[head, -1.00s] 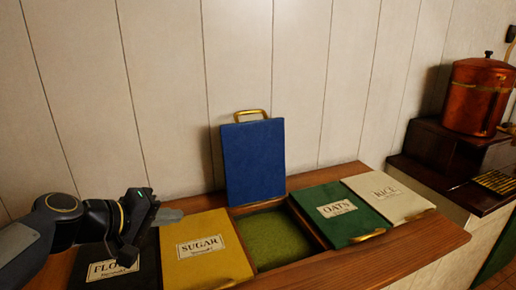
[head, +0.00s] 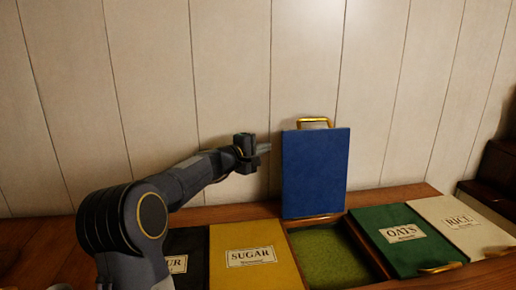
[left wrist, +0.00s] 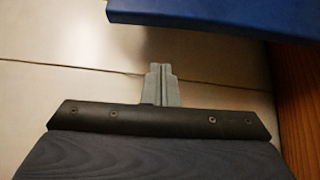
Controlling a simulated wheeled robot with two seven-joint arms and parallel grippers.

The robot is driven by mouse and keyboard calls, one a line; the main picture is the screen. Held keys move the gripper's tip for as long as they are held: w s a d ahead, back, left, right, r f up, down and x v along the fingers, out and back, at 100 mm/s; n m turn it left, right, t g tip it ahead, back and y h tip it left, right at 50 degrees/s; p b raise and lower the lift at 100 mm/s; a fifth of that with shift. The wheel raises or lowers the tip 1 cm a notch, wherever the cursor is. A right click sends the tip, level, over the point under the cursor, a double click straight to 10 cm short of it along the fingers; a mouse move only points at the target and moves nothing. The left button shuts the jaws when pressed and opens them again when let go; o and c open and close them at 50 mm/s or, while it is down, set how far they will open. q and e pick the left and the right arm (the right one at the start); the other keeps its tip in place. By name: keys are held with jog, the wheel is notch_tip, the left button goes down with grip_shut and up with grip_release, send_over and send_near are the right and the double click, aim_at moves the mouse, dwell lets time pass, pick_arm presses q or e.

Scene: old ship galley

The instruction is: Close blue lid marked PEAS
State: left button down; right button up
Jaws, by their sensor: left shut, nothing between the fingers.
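The blue lid (head: 315,172) stands open and upright near the plank wall, with a brass handle (head: 315,121) on its top edge. No PEAS lettering shows on the side facing me. Below it is the open compartment (head: 330,255) with a green inside. My left gripper (head: 264,148) is shut and empty, just left of the lid's upper left edge and apart from it. In the left wrist view its closed fingers (left wrist: 161,84) point at the wall, and the blue lid (left wrist: 215,18) crosses the upper right. My right gripper is not in view.
The yellow SUGAR lid (head: 253,258) and a black lid (head: 186,262), partly hidden by my arm, lie shut at the left. The green OATS lid (head: 403,240) and cream RICE lid (head: 463,225) lie shut at the right. The plank wall (head: 230,70) stands close behind.

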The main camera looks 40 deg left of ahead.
pick_arm(q)
jog(key=d, duration=0.1)
jog(key=w+d, duration=0.1)
jog(key=d, duration=0.1)
jog(key=shift+w+d+r+p, duration=0.15)
jog(key=shift+w+p, duration=0.1)
jog(key=shift+p, duration=0.15)
